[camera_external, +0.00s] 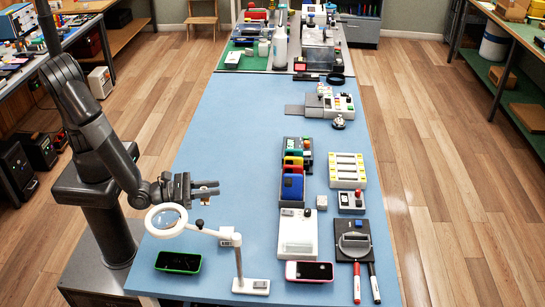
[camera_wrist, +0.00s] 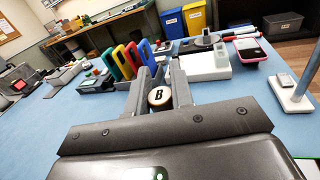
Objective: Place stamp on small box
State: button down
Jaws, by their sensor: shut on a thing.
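My gripper (camera_external: 203,188) is raised over the left side of the blue table, with its fingers pointing right. Its fingers (camera_wrist: 160,95) are shut on a stamp (camera_wrist: 160,97), whose round pale end bears a black letter B. In the external view the stamp is too small and covered to make out clearly. A small grey box (camera_external: 321,201) stands right of the colored phones, well apart from my gripper; I cannot tell it apart in the wrist view. Another small whitish block (camera_external: 230,238) is near the magnifier arm.
A magnifier lamp (camera_external: 166,220) on a stand (camera_external: 251,286) is close below my gripper. A green-edged phone (camera_external: 178,262) and a pink-edged phone (camera_external: 309,271) lie at the front. A rack of colored phones (camera_external: 292,180) and a white device (camera_external: 298,235) stand right. The middle-left table is clear.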

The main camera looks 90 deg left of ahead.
notch_tip(320, 180, up, 10)
jog(key=h, duration=0.1)
send_over(232, 231)
jog(key=shift+m, duration=0.3)
jog(key=shift+f, duration=8.8)
jog(key=shift+f, duration=0.1)
jog(key=c, duration=1.3)
grip_release()
jog(key=shift+o, duration=0.2)
